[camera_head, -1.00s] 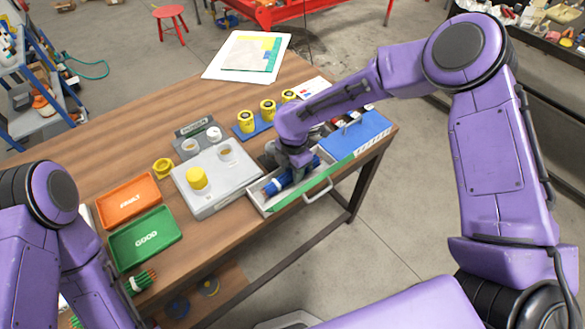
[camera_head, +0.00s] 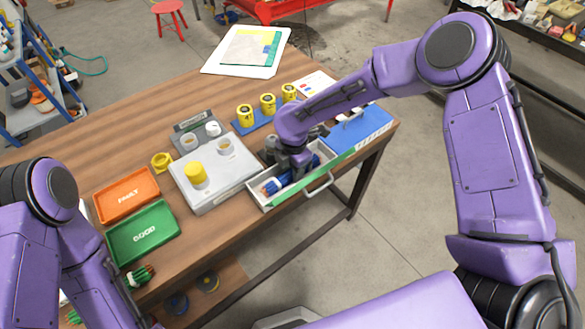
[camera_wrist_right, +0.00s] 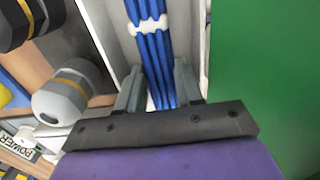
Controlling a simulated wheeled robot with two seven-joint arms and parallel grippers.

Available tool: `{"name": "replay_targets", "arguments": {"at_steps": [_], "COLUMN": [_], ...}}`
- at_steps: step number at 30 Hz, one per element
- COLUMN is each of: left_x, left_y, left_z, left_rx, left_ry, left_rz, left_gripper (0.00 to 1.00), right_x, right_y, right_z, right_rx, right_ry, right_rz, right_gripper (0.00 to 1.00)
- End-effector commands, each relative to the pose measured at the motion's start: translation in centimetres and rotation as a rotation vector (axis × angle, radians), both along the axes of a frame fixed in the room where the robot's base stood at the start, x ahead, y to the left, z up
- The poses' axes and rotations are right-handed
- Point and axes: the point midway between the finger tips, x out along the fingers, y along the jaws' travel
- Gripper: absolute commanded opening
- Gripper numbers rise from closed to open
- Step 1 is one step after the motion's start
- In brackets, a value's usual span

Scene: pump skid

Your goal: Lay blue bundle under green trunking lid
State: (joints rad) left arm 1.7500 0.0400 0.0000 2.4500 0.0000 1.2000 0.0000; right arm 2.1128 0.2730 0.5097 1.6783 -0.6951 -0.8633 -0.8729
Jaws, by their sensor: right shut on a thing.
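The blue bundle (camera_head: 271,187) lies lengthwise inside the open pale trunking (camera_head: 262,201) at the table's front edge. In the right wrist view the bundle (camera_wrist_right: 150,45) is several blue strands with a white tie. My right gripper (camera_head: 290,172) reaches down into the trunking and hides the bundle's middle. Its fingers (camera_wrist_right: 158,88) are shut on the bundle from both sides. The green trunking lid (camera_head: 318,177) stands along the trunking's front side, leaving the top open. It also fills the right of the wrist view (camera_wrist_right: 262,70). My left gripper is out of the picture.
A grey box with a yellow cap (camera_head: 197,173) stands left of the trunking. A blue box (camera_head: 358,137) adjoins its right end. Yellow parts (camera_head: 268,104) stand behind. Orange (camera_head: 126,195) and green (camera_head: 144,234) trays lie further left. A handle (camera_head: 318,187) projects at the front.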

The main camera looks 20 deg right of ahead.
Motion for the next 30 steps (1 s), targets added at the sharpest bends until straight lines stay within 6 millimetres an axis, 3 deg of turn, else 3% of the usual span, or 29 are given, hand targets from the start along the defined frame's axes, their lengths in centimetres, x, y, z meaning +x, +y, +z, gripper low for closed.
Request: {"name": "replay_targets", "arguments": {"at_steps": [1, 2, 3, 4, 14, 24, 30], "left_x": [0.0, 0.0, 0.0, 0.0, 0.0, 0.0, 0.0], "left_y": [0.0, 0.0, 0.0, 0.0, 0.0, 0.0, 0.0], "left_z": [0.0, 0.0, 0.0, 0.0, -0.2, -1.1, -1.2], "left_rx": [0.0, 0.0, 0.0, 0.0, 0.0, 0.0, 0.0], "left_ry": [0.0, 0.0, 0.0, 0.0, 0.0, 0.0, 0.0], "left_rz": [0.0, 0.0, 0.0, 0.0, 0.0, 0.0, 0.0], "left_gripper": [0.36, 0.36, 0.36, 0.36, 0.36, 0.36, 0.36], "right_x": [0.0, 0.0, 0.0, 0.0, -0.1, 0.1, 0.0], "right_y": [0.0, 0.0, 0.0, 0.0, 0.0, 0.0, 0.0], "right_z": [0.0, 0.0, 0.0, 0.0, 0.7, 8.3, 10.5], "right_rx": [0.0, 0.0, 0.0, 0.0, -0.001, 0.001, 0.001], "right_ry": [0.0, 0.0, 0.0, 0.0, 0.002, -0.006, -0.003], "right_rz": [0.0, 0.0, 0.0, 0.0, 0.0, 0.0, 0.0], "right_gripper": [0.03, 0.45, 0.58, 0.65, 0.65, 0.65, 0.65]}}
